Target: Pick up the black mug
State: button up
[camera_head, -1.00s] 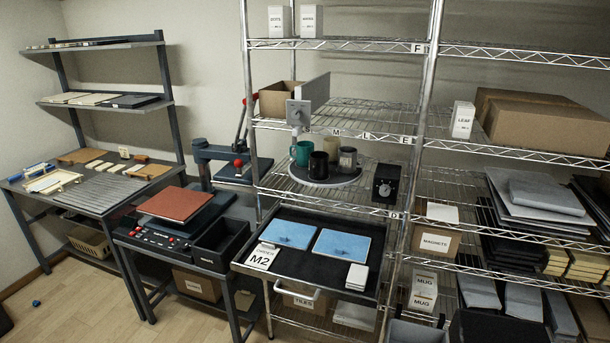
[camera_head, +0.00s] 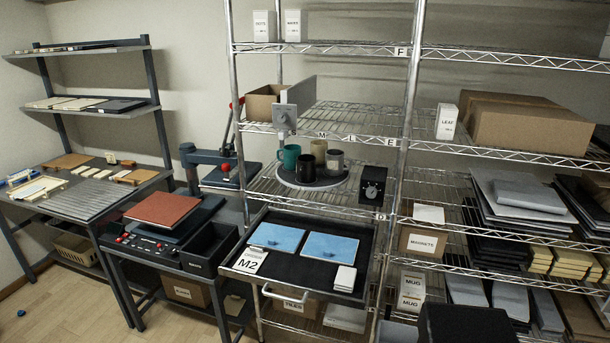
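The black mug (camera_head: 306,167) stands upright at the front of a round grey turntable (camera_head: 313,184) on the middle wire shelf. I cannot make out the black mug's handle. My gripper is not in view.
A black box with a dial (camera_head: 373,186) stands right of the turntable. A grey panel on a post (camera_head: 284,115) rises behind the mugs. Below is a black tray (camera_head: 295,262) with blue tiles. A rack upright (camera_head: 411,110) stands to the right. Floor shows at lower left.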

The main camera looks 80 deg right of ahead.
aim_at(306, 164)
jog(key=u, duration=0.25)
jog(key=k, duration=1.45)
jog(key=z, duration=3.8)
jog(key=i, duration=0.1)
jog(key=u, duration=2.15)
